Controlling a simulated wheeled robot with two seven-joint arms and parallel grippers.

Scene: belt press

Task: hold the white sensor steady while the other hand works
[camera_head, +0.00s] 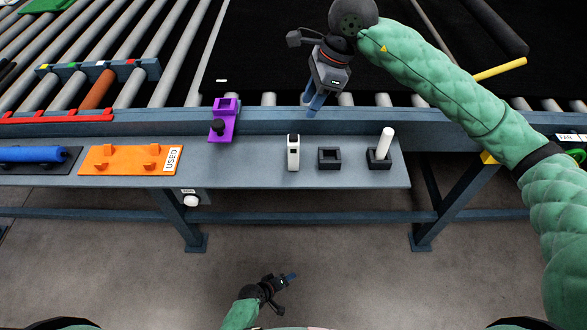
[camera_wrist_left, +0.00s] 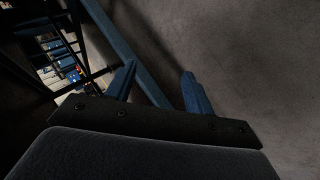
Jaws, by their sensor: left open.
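A small white upright device (camera_head: 293,159) with a dark window, which looks like the white sensor, stands on the grey shelf (camera_head: 240,170). No gripper touches it. My left gripper (camera_head: 292,278) is low over the floor, well in front of the shelf. Its two blue fingers stand apart and empty in the left wrist view (camera_wrist_left: 159,70), where the sensor does not show. My right gripper (camera_head: 311,106) hangs at the belt's near edge, above and slightly right of the sensor, fingers down. Its finger gap is hard to judge, and nothing shows between the fingers.
Right of the sensor are an empty black holder (camera_head: 329,165) and a black holder (camera_head: 379,164) with a white rod (camera_head: 386,143). Left are a purple fixture (camera_head: 222,126), an orange plate (camera_head: 118,161) labelled USED and a blue roll (camera_head: 30,154). A white knob (camera_head: 191,201) sits below the shelf.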

